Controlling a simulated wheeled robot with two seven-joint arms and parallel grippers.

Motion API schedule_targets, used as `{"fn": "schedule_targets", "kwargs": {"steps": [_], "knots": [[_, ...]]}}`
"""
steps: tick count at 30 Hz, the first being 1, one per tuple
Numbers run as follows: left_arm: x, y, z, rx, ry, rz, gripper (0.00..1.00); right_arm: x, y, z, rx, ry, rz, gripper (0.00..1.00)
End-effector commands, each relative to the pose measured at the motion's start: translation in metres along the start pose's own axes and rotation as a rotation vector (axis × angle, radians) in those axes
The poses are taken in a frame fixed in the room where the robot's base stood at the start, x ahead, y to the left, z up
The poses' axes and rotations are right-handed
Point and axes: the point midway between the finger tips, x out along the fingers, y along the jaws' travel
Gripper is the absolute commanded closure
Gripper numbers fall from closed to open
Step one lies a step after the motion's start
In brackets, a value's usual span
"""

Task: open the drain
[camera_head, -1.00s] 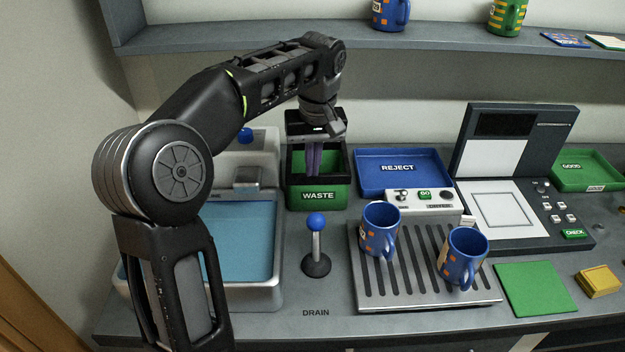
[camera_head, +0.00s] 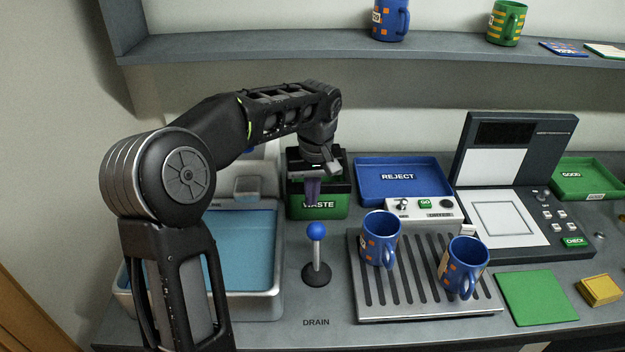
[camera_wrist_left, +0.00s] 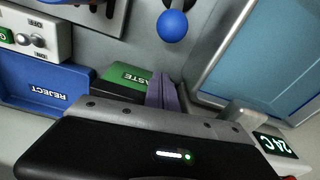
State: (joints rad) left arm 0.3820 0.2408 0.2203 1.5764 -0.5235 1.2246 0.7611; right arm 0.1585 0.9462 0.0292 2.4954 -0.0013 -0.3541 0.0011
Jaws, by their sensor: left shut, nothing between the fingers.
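The drain lever (camera_head: 316,250) is a grey stick with a blue ball on top and a dark round base. It stands upright on the counter behind the DRAIN label (camera_head: 316,322), right of the sink (camera_head: 240,255) with blue water. Its blue ball also shows at the top of the left wrist view (camera_wrist_left: 172,25). My left gripper (camera_head: 312,203) has purple fingers, shut and empty. It points down in front of the green WASTE bin, beyond the lever and apart from it. The fingers (camera_wrist_left: 166,90) show in the left wrist view too. My right gripper is out of view.
The green WASTE bin (camera_head: 302,208) is behind my left gripper. A blue REJECT tray (camera_head: 400,190) lies right of it. Two blue mugs (camera_head: 380,243) stand on the slatted rack (camera_head: 400,312) right of the lever. The counter around the lever is clear.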

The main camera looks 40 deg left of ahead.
Motion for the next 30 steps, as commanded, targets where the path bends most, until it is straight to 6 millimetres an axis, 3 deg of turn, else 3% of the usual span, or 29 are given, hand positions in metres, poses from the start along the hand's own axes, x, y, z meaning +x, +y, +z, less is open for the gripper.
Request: {"fn": "schedule_targets", "kwargs": {"steps": [4,13,30], "knots": [[0.03,-0.001,0.001,0.0,-0.004,-0.002,1.0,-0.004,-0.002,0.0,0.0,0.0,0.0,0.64],[0.016,0.0,0.035,0.001,0.0,0.0,1.0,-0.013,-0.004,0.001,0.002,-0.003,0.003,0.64],[0.016,-0.002,0.036,-0.001,0.014,0.002,1.0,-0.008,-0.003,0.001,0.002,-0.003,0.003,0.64]]}}
